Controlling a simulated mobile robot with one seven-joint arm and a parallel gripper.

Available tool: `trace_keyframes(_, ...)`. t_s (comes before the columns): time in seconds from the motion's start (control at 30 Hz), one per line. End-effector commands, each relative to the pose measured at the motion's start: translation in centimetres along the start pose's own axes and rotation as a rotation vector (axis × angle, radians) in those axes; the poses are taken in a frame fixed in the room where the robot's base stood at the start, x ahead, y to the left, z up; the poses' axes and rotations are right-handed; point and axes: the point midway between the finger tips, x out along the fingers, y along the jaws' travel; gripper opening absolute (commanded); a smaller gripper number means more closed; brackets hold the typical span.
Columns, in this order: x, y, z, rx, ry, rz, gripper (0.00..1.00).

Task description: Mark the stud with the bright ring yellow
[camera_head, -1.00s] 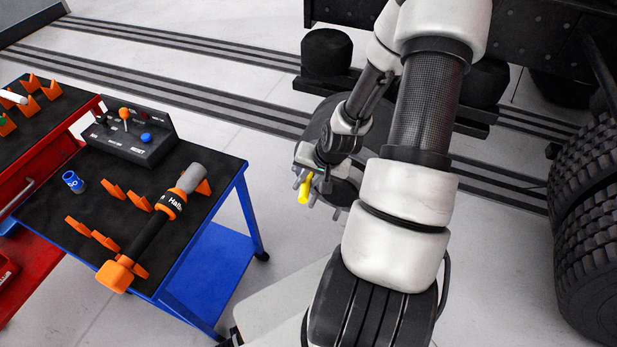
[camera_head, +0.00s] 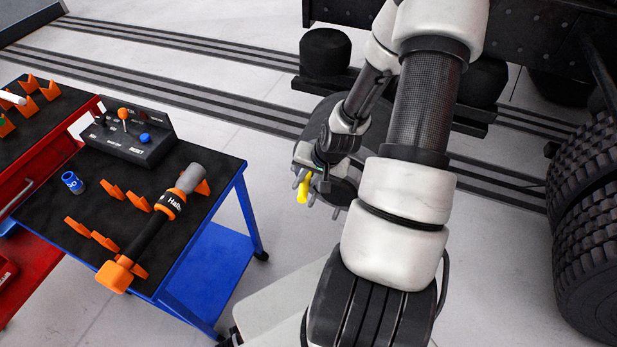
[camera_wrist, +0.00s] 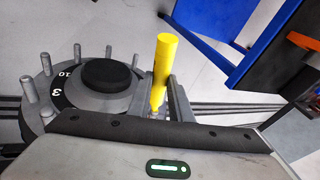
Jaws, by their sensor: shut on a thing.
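My gripper (camera_wrist: 160,100) is shut on a yellow cylindrical marker (camera_wrist: 163,62), which also shows in the head view (camera_head: 303,190). The marker stands up between the two fingers in the wrist view. The dark round hub (camera_wrist: 82,88) is on the left there, with several grey studs (camera_wrist: 69,62) around its rim and the numbers 10 and 3 on its face. The marker and fingers are at the hub's right edge. I cannot make out a bright ring on any stud; the marker's lower end and nearby studs are partly hidden by my gripper.
A blue cart (camera_head: 215,265) on the left carries an orange and black tool (camera_head: 160,222), a blue socket (camera_head: 72,182) and a control box (camera_head: 130,138). Large tyres (camera_head: 590,210) stand at the right. Floor between cart and hub is clear.

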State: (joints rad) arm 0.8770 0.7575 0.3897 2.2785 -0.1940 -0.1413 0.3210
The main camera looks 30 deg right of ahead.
Motion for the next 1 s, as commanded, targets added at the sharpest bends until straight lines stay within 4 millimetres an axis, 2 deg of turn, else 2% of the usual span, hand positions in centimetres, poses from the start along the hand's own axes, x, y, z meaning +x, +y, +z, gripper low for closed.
trace_keyframes(0.17,-0.1,-0.2,0.5,-0.002,0.003,-0.001,0.00)
trace_keyframes(0.8,-1.0,-1.1,5.4,-0.001,0.001,-0.001,0.00)
trace_keyframes(1.0,-1.1,-1.1,5.7,0.000,0.002,0.000,0.00)
